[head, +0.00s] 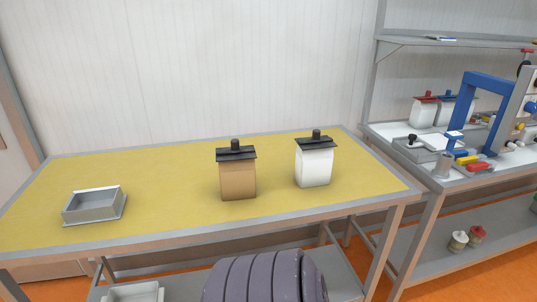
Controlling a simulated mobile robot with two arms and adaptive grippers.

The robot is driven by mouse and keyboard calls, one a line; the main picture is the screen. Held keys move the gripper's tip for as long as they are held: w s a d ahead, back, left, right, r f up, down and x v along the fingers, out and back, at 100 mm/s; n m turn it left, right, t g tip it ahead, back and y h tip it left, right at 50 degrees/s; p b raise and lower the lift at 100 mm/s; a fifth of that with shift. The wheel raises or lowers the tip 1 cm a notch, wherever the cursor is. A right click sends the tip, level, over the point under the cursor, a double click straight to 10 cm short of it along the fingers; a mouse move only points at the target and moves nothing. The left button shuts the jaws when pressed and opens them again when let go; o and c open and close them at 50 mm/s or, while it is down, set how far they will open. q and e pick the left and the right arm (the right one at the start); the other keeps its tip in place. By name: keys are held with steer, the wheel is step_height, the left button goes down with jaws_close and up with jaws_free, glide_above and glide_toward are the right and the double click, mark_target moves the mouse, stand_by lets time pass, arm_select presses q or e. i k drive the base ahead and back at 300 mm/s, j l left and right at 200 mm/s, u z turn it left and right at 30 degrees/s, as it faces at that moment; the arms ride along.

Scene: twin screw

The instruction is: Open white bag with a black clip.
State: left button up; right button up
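The white bag (314,170) stands upright on the right part of the yellow table top. Its black clip (317,143) lies across the top of the bag, with a black knob standing up from it. The clip is on the bag, and the bag's top is covered by it. Neither my left nor my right gripper shows in the head view.
A brown bag (238,179) with a similar black clip stands left of the white bag. A grey open tray (95,207) sits at the table's left. The yellow table top (165,180) is clear between them. A cluttered workbench (440,183) stands at right.

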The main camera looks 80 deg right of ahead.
mark_target(313, 168)
steer(key=z, duration=2.8)
